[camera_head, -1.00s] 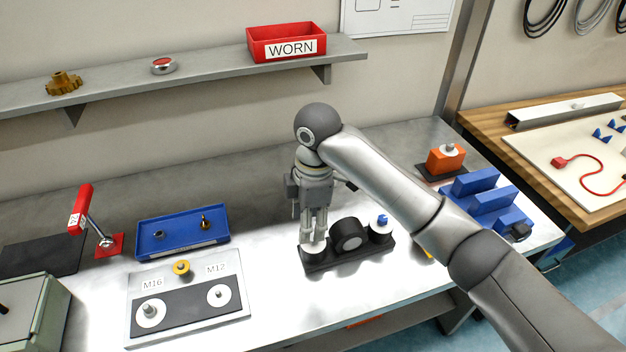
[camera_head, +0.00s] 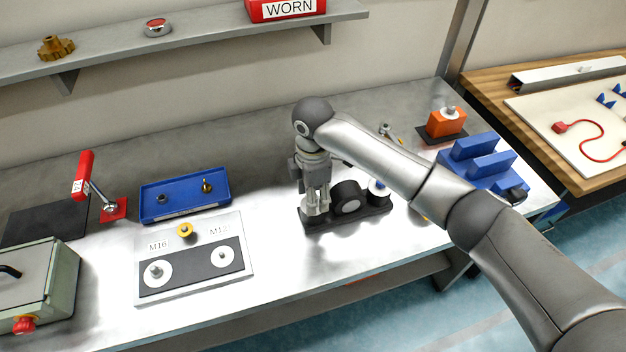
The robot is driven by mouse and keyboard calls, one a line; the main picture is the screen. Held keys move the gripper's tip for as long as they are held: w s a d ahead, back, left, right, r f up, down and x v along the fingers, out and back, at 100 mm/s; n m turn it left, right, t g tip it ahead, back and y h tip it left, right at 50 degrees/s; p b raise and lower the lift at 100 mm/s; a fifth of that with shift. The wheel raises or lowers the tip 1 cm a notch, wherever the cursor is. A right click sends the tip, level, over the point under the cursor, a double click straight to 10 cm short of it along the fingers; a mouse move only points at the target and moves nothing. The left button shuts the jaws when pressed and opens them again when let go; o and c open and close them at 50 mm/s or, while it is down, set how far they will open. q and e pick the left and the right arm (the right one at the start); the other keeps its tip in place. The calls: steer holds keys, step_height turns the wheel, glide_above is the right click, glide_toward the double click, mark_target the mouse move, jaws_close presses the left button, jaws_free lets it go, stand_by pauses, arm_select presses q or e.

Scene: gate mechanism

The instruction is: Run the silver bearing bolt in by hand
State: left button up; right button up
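My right gripper (camera_head: 317,210) points straight down over the left end of a black fixture base (camera_head: 350,217) on the bench. Its fingers are close together and hide the left seat of that base. A silver bearing bolt cannot be made out between the fingertips, so I cannot tell whether they grip it. A black roller with a grey face (camera_head: 347,207) stands on the base just right of the fingers. A white round seat (camera_head: 379,194) is at the base's right end, partly behind my arm. My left gripper is not in view.
A blue tray (camera_head: 185,211) with small parts and a gauge plate marked M16 and M12 (camera_head: 194,294) lie left. A red-handled tool (camera_head: 84,176) stands farther left. Blue blocks (camera_head: 483,165) and an orange block (camera_head: 446,123) sit right. The bench in front of the fixture is clear.

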steer(key=shift+f, duration=0.35)
